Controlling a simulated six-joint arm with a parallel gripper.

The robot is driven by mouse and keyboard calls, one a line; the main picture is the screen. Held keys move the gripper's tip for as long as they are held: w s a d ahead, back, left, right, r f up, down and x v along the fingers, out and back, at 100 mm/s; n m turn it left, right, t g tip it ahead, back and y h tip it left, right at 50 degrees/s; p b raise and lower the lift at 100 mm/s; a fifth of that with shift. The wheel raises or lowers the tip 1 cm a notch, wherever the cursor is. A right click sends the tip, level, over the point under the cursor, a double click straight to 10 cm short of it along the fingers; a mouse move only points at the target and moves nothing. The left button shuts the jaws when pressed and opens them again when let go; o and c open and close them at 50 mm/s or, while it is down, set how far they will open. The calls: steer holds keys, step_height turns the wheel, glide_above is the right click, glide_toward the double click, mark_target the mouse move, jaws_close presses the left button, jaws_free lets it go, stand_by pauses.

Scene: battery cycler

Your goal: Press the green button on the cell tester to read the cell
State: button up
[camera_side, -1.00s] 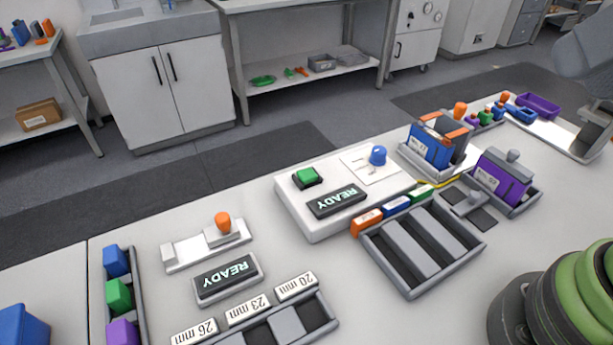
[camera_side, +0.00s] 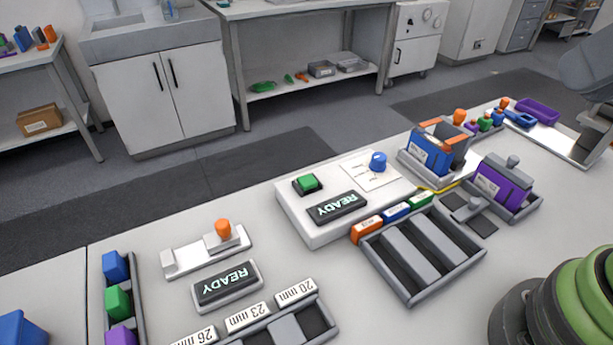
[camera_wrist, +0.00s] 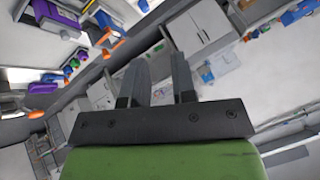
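The cell tester (camera_side: 320,235) is a white box on the bench in the side view. Its green button (camera_side: 308,182) sits raised in a black frame at the back left. Its dark display (camera_side: 337,207) reads READY, and a blue knob (camera_side: 378,160) stands at the right. A blue cell (camera_side: 430,155) stands upright in a grey holder with orange parts, right of the tester. My gripper (camera_wrist: 159,68) shows only in the wrist view, its two fingers apart with nothing between them. It is out of the side view. I cannot make out the button in the wrist view.
A grey slotted tray (camera_side: 408,285) with coloured labels lies in front of the tester. A purple cell (camera_side: 500,182) stands in a tray to the right. A gauge with an orange knob (camera_side: 223,228) and a second READY display (camera_side: 227,282) are at the left.

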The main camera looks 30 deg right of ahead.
jaws_close()
stand_by(1.4)
